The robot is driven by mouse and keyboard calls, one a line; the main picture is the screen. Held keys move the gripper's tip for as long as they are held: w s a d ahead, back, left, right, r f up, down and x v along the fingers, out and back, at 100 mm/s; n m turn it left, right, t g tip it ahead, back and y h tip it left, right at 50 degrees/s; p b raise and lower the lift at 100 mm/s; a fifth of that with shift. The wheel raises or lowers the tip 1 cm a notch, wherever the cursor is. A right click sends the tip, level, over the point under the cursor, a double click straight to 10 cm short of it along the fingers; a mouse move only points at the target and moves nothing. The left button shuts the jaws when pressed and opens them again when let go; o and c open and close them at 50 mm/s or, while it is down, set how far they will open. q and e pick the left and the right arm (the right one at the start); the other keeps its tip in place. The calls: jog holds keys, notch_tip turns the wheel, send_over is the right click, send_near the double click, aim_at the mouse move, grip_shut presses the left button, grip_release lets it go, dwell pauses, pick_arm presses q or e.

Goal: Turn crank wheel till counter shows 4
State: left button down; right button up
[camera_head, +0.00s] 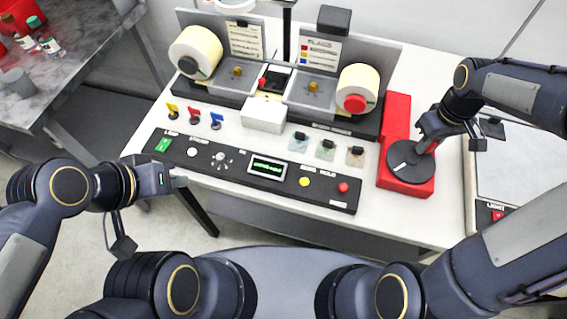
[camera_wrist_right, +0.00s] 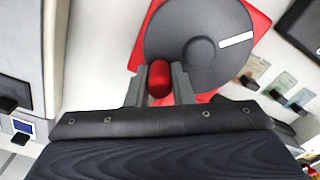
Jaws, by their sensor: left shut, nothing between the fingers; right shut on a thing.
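The crank wheel is a dark grey disc (camera_head: 408,168) with a white mark, on a red base (camera_head: 397,112) at the right of the table. It also shows in the right wrist view (camera_wrist_right: 198,48). Its red knob (camera_wrist_right: 160,84) sits between the fingers of my right gripper (camera_head: 428,146), which is shut on it. The counter is a small green-lit display (camera_head: 268,166) in the black control panel; its digits are too small to read. My left gripper (camera_head: 180,182) is shut and empty, off the table's front left edge.
Two label rolls (camera_head: 196,50) (camera_head: 358,86) stand at the back of the machine. A white box (camera_head: 263,115), colored levers (camera_head: 193,117) and panel buttons (camera_head: 305,182) lie left of the crank. A light pad (camera_head: 515,165) is at the far right.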

jog(key=shift+s+d, duration=0.25)
jog(key=shift+s, duration=0.35)
jog(key=shift+f, duration=0.1)
dwell(0.4)
jog(key=o, duration=0.7)
jog(key=shift+a, duration=0.1)
jog(key=shift+c, duration=0.2)
